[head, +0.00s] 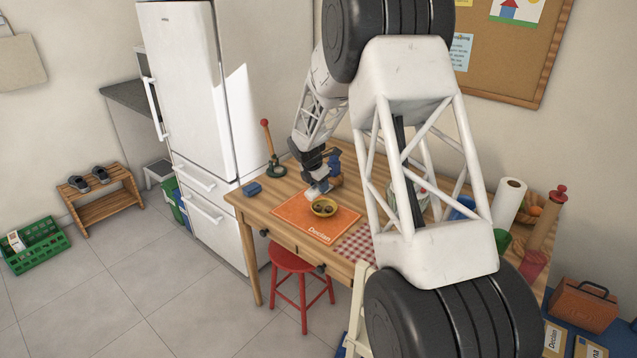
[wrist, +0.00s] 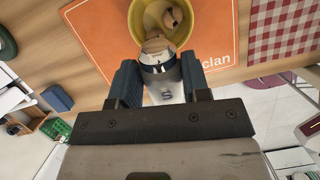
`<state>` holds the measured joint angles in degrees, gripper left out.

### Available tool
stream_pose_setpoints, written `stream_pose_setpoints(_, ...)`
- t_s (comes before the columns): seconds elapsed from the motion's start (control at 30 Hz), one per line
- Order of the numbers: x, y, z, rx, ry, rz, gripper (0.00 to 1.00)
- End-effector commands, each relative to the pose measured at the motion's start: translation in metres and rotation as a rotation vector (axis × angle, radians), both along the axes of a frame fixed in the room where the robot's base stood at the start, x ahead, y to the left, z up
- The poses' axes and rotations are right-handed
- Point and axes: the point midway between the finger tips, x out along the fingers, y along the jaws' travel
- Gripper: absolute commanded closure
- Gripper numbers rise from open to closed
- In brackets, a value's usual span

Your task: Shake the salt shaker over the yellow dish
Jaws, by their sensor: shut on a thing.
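The yellow dish (head: 323,208) sits on the orange placemat (head: 293,222) and holds brown pieces; the dish also shows at the top of the wrist view (wrist: 188,38). The salt shaker (wrist: 164,88) has a pale body marked "S" and a dark band near its top. My gripper (wrist: 160,75) is shut on the shaker, one finger on each side. In the head view my gripper (head: 316,186) is just above and behind the dish. The shaker's top end overlaps the dish's near rim in the wrist view. Its exact tilt and height are hard to tell.
A blue block (head: 252,189) and a red-knobbed stand (head: 270,150) are at the table's left. A red checked cloth (head: 358,245) lies right of the placemat. A paper roll (head: 508,203) and a wooden mill (head: 546,218) stand farther right. My arm hides part of the table.

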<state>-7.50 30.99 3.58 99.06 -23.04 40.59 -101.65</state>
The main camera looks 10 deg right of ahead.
Motion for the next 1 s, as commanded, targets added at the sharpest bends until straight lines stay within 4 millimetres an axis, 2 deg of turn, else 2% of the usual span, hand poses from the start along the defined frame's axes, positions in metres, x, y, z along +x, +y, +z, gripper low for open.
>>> stream_pose_setpoints(0.63, 0.003, -0.004, -0.021, 0.258, 0.186, -0.003, 0.82)
stream_pose_setpoints(1.0, 0.007, -0.009, -0.027, 0.441, 0.317, -0.002, 0.82)
